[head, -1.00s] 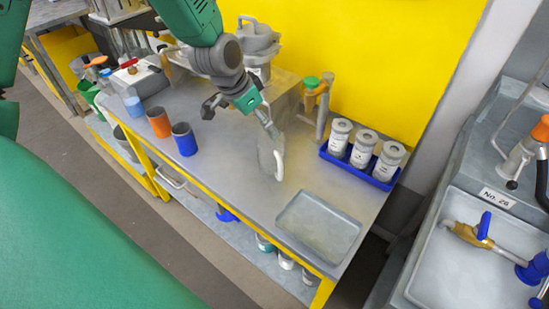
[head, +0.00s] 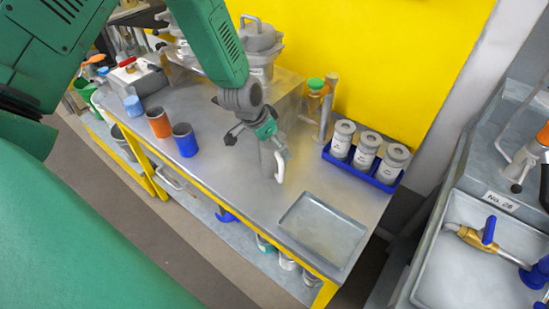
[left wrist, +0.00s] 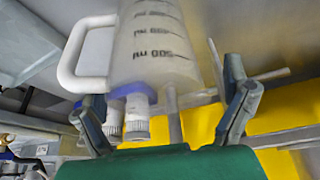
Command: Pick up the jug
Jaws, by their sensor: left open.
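The jug (head: 268,160) is a pale, translucent grey vessel with a white handle, standing on the metal bench in the head view. In the left wrist view the jug (left wrist: 155,45) shows dark volume marks that look upside down, with its white handle at the left. My left gripper (head: 268,142) is at the jug's upper part in the head view and partly hides it. In the left wrist view the left gripper (left wrist: 165,88) has its two fingers spread apart, with the jug showing between and beyond them. Contact cannot be told. My right gripper is not in view.
An empty grey tray (head: 322,230) lies right of the jug. A blue rack (head: 362,172) holds three white-grey containers behind it. A blue cup (head: 185,140) and an orange cup (head: 158,123) stand to the left. A metal post (head: 326,110) stands behind the jug.

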